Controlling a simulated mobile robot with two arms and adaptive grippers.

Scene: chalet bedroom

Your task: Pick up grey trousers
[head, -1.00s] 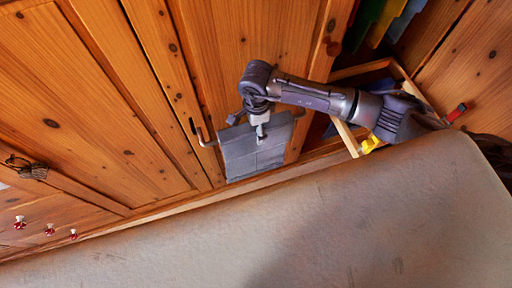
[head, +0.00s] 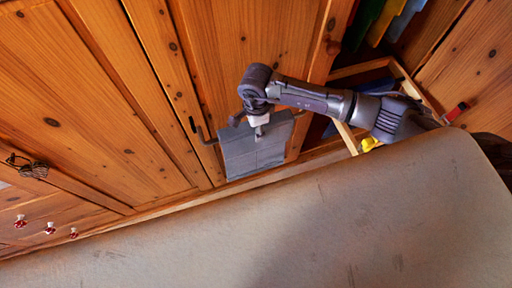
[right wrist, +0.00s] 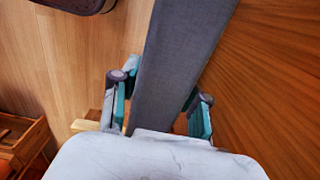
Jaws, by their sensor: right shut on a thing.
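The grey trousers (head: 255,150) show in the head view as a flat grey folded piece in front of the wooden wardrobe doors. My right gripper (head: 258,126) is at their upper edge, partly hidden by its own wrist. In the right wrist view the trousers (right wrist: 178,65) are a long grey strip that runs between the two fingers of the right gripper (right wrist: 160,98), which is shut on them. My left gripper is not in view.
Wooden wardrobe doors (head: 110,110) stand behind the trousers. A pale padded surface (head: 270,235) fills the foreground. An open wooden drawer (head: 347,137) with a yellow item (head: 369,144) is behind my right arm. Coloured cloths (head: 385,22) hang at the upper right.

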